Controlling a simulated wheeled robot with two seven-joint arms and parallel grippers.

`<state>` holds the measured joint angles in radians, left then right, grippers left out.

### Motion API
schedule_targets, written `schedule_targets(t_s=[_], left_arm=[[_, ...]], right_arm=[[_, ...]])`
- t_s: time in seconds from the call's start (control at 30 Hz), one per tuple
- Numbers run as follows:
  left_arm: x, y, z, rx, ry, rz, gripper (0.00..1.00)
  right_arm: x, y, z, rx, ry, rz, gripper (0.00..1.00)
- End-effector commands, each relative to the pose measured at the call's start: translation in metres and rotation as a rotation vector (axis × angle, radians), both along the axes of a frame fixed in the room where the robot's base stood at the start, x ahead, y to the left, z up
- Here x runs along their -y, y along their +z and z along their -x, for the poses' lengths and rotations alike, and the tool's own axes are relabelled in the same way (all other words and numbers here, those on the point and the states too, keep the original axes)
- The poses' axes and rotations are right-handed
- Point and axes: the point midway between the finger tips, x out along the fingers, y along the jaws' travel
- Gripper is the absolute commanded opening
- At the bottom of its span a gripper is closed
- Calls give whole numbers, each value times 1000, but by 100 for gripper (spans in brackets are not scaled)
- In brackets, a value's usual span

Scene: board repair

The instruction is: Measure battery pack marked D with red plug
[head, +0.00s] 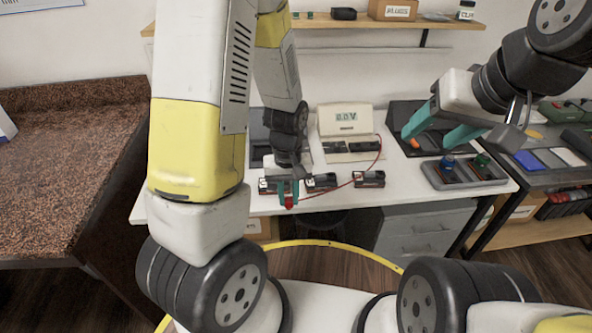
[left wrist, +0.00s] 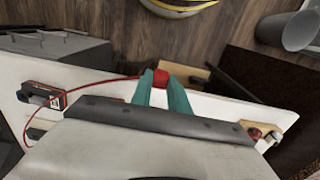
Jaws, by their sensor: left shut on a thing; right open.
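My left gripper (head: 288,193) is shut on the red plug (head: 289,202) at the front edge of the white table. The plug also shows between the teal fingers in the left wrist view (left wrist: 160,78). Its red cable runs right and up to the meter (head: 346,121), which reads about 0.0V. Three dark battery packs lie along the front of the table: a left one (head: 268,184) partly behind my left gripper, a middle one (head: 321,181) and a right one (head: 369,179). Their letters are too small to read. My right gripper (head: 426,140) is open and empty above the right side.
A grey tray (head: 432,178) with blue and green items stands on the table's right. A dark bin (head: 398,113) stands behind it. A shelf (head: 430,25) spans the wall. A granite-topped counter (head: 70,140) is at left, grey drawers (head: 425,228) below the table.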

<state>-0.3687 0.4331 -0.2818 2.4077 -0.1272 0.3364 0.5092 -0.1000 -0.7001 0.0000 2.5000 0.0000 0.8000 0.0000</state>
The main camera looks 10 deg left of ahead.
Motion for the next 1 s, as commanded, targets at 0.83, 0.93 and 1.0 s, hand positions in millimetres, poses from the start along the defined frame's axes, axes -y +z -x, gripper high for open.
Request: schedule_targets(t_s=[0.83, 0.93, 1.0], left_arm=[[0, 12, -1, 1, -1, 0, 0], [0, 12, -1, 1, -1, 0, 0], [-1, 12, -5, 1, -1, 0, 0]], right_arm=[[0, 0, 0, 0, 0, 0, 59], [0, 0, 0, 0, 0, 0, 59], [0, 0, 0, 0, 0, 0, 59]])
